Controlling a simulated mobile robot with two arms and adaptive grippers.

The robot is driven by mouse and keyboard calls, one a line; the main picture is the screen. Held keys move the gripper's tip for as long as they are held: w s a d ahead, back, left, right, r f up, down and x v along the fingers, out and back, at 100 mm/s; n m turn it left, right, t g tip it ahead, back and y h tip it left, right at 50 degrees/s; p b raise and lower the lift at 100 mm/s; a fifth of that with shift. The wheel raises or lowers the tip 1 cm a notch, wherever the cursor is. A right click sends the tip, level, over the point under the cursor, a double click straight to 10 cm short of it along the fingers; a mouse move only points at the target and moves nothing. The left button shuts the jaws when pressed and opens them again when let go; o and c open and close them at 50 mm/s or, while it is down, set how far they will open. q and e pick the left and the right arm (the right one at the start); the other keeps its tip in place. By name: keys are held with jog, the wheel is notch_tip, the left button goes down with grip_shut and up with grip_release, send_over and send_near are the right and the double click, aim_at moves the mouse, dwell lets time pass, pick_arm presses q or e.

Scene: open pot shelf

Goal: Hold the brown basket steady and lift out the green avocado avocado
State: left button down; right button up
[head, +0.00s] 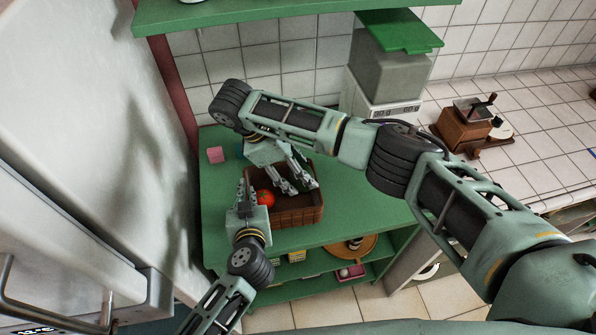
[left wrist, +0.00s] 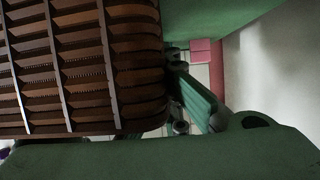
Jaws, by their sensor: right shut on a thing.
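The brown basket (head: 298,217) stands on the green shelf top in the head view; its slatted side fills the upper left of the left wrist view (left wrist: 75,65). A red tomato (head: 265,198) lies inside at the left. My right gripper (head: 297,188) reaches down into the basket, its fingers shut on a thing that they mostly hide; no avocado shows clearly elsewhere. My left gripper (head: 246,186) is at the basket's left wall, fingers pointing away from me. Whether its fingers grip the wall cannot be made out.
A pink block (head: 215,155) lies on the green shelf top (head: 345,210) behind left. A grey canister on a white scale (head: 395,110) and a coffee grinder (head: 468,125) stand behind right. A white cabinet wall (head: 90,130) bounds the left; a green shelf (head: 240,10) hangs above.

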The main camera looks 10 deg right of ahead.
pick_arm(q)
jog(key=c, duration=1.9)
grip_release()
jog(key=shift+o, duration=0.2)
jog(key=v, duration=1.2)
jog(key=shift+s+f, duration=0.1)
pick_arm(e)
jog(key=shift+f, duration=0.1)
